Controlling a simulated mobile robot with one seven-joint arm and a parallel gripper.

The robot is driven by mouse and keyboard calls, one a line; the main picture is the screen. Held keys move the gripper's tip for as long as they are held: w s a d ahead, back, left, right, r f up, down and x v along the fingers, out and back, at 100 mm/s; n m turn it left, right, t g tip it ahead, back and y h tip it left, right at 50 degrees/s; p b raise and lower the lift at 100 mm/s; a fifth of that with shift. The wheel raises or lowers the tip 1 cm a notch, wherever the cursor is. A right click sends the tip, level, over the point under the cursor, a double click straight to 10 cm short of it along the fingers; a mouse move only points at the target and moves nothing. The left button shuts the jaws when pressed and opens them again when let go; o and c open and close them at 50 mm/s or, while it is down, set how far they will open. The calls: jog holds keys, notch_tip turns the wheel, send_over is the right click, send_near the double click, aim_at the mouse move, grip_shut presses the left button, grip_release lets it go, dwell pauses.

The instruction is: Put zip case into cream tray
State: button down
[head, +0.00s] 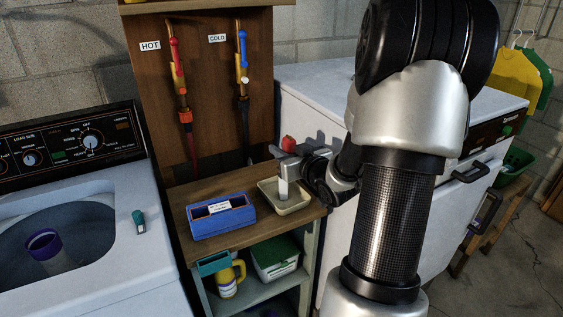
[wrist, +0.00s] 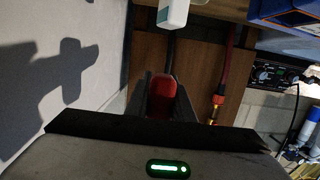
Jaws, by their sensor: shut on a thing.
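A small red rounded thing, apparently the zip case (head: 288,144), is between my gripper's fingers. In the wrist view the red case (wrist: 162,92) shows between the two dark fingers, and my gripper (wrist: 163,100) is shut on it. In the head view my gripper (head: 289,152) is above the rear of the cream tray (head: 301,207), and the case is clear of it. The cream tray sits on the wooden shelf top. A white upright thing (head: 283,188) appears in the tray; a white object (wrist: 173,12) also shows in the wrist view.
A blue box (head: 222,224) stands left of the tray on the wooden top (head: 186,192). A washer (head: 100,240) is at left and a white appliance (head: 320,85) at right. Hoses (head: 183,110) hang on the brown back panel. Little free room surrounds the tray.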

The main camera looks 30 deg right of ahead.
notch_tip(320, 180, down, 3)
jog(key=shift+r, duration=0.1)
jog(key=shift+f+b, duration=0.7)
jog(key=shift+b, duration=0.15)
jog(key=c, duration=1.5)
grip_release()
jog(key=shift+r, duration=0.1)
jog(key=shift+c, duration=0.2)
jog(key=shift+r+p, duration=0.2)
jog(key=shift+p, duration=0.1)
jog(key=shift+r+p, duration=0.5)
jog(key=shift+r, duration=0.05)
jog(key=s+r, duration=0.2)
jog(key=s, duration=0.9)
jog(key=shift+s+a, duration=0.35)
jog(key=shift+s, duration=0.05)
